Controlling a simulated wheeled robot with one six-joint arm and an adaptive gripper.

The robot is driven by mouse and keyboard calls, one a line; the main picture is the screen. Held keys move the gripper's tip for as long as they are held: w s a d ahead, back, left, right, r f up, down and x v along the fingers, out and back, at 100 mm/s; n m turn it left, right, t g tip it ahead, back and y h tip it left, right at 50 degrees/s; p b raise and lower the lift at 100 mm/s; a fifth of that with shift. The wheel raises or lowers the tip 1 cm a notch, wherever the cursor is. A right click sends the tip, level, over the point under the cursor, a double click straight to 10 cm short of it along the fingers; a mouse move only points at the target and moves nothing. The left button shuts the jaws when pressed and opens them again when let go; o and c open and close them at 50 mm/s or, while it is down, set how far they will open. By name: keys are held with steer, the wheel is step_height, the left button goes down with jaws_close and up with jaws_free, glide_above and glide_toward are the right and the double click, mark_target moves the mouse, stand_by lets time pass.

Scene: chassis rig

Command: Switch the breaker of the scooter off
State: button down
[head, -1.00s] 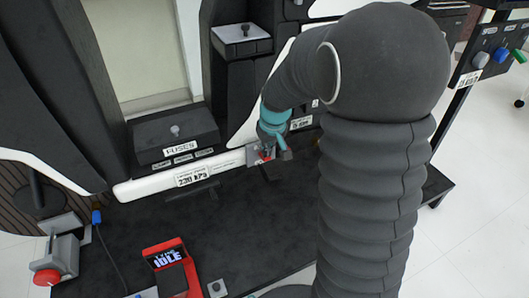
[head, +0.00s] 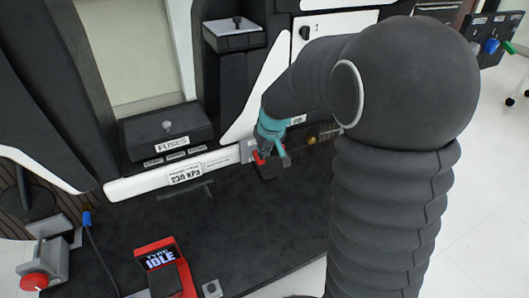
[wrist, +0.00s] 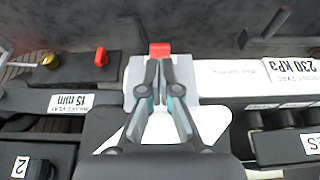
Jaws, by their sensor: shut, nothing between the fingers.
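A red lever or tab (wrist: 160,49) stands on a light grey block (wrist: 133,76) on the white beam, straight in front of my fingertips in the wrist view. It looks like the breaker's lever, but no label for it is readable. In the head view red (head: 259,158) shows beside the grey block (head: 247,150). My gripper (wrist: 158,62) is shut and empty, its fingertips just short of the red part and close to or touching it; contact cannot be told. In the head view my gripper (head: 268,168) partly hides the block.
A black box with a second red toggle (wrist: 101,57) and a brass knob (wrist: 50,61) sits beside the grey block. A fuse box (head: 168,130), a red-framed IDLE display (head: 165,265) and a red button (head: 34,281) stand around. The dark deck is mostly clear.

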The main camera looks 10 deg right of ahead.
steer(key=shift+r, duration=0.4)
steer(key=s+d+r+p, duration=0.2)
steer(key=s+r+p, duration=0.1)
steer(key=s+r, duration=0.6)
steer(key=shift+s+d, duration=0.3)
steer(key=shift+s, duration=0.05)
steer(key=shift+r, duration=0.1)
stand_by(0.4)
